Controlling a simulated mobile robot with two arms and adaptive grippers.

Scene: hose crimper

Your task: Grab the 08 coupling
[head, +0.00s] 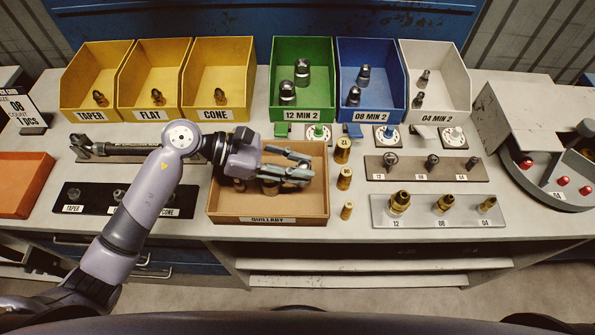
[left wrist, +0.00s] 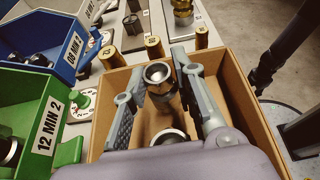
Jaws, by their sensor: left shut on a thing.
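My left gripper (head: 300,168) reaches in from the left over the brown open tray (head: 265,205). In the left wrist view its fingers (left wrist: 160,82) are shut on a silver, hollow-ended coupling (left wrist: 158,74). No size mark can be read on that coupling. Another round metal piece (left wrist: 170,138) sits lower in the tray, nearer the wrist camera. In the head view, the gripper and arm partly cover the tray's contents. The blue 08 MIN 2 bin (head: 372,100) holds a few dark metal couplings (head: 354,96). My right gripper is not in view.
Yellow bins (head: 155,95), a green bin (head: 302,115) and a white bin (head: 435,110) line the back. Several brass cylinders (head: 343,178) stand right of the tray. The crimper (head: 545,170) stands at the right end.

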